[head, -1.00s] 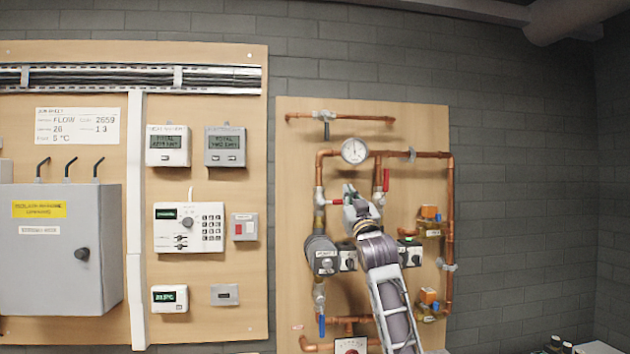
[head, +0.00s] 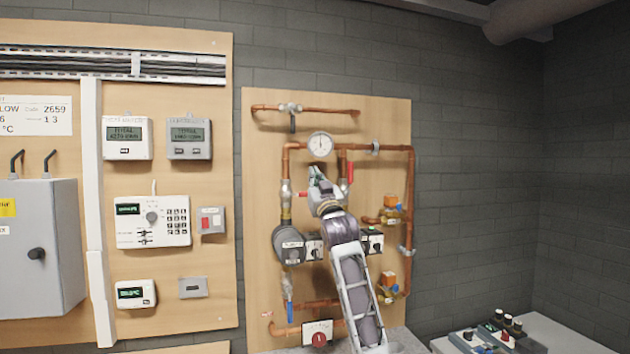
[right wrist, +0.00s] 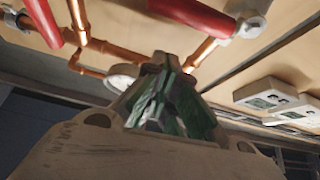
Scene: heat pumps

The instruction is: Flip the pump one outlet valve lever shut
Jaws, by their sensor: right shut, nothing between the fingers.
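A red lever (head: 302,194) on the left outlet valve (head: 286,190) lies crosswise to its copper pipe. It shows large in the right wrist view (right wrist: 195,14). A second red lever (head: 350,172), on the right pipe, stands along the pipe; it is at the upper left in the right wrist view (right wrist: 43,20). The pump labels are too small to read, so I cannot tell which is pump one. My right gripper (head: 315,171) is shut and empty, between the two levers and below the gauge. Its green fingertips (right wrist: 158,98) show no contact with either lever. My left gripper is out of view.
A round gauge (head: 320,145) sits just above the gripper. The grey pump body (head: 288,243) is below the left valve, partly beside my arm. Copper pipes (head: 411,200) frame the board's right side. A control box (head: 484,342) stands at lower right.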

